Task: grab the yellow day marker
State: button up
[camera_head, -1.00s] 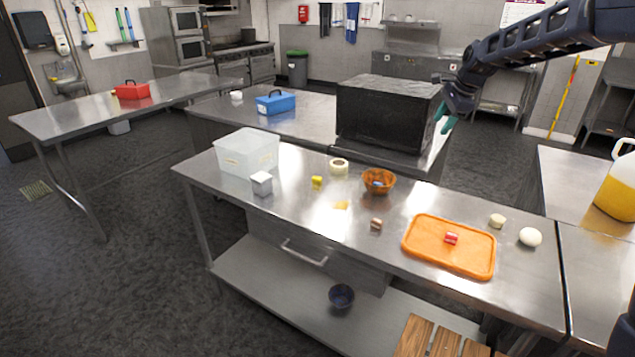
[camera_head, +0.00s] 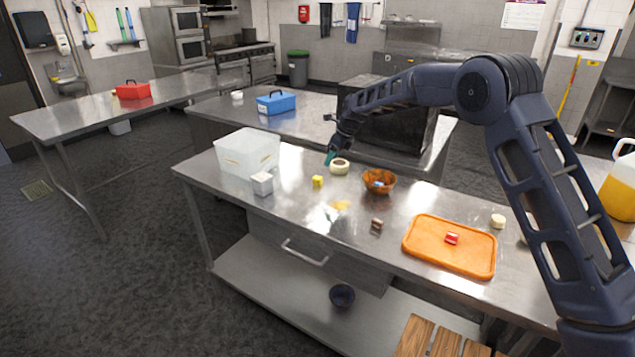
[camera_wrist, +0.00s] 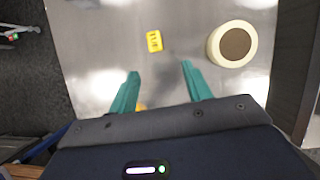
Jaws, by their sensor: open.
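The yellow day marker (camera_head: 318,181) is a small yellow block on the steel table, between the white cube and the tape roll. In the wrist view the day marker (camera_wrist: 154,41) shows dark print on its face and lies beyond the fingertips, roughly between their lines. My gripper (camera_head: 330,158) hangs above the table near the tape roll, apart from the marker. In the wrist view its two teal fingers (camera_wrist: 158,68) are spread with nothing between them.
A cream tape roll (camera_wrist: 232,44) lies right of the marker. On the table are a clear bin (camera_head: 247,152), a white cube (camera_head: 262,183), a brown bowl (camera_head: 379,182), a small brown block (camera_head: 377,224) and an orange board (camera_head: 430,257). A black box (camera_head: 395,125) stands behind.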

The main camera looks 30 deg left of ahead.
send_over(320, 178)
jog(key=w+d, duration=0.1)
jog(key=d, duration=0.1)
jog(key=f, duration=0.5)
jog(key=shift+d, duration=0.2)
jog(key=shift+s+x, duration=0.15)
jog(key=shift+x, duration=1.2)
jog(key=shift+s+x, duration=0.15)
jog(key=shift+x, duration=1.2)
jog(key=shift+r, duration=0.1)
jog(key=c, duration=1.1)
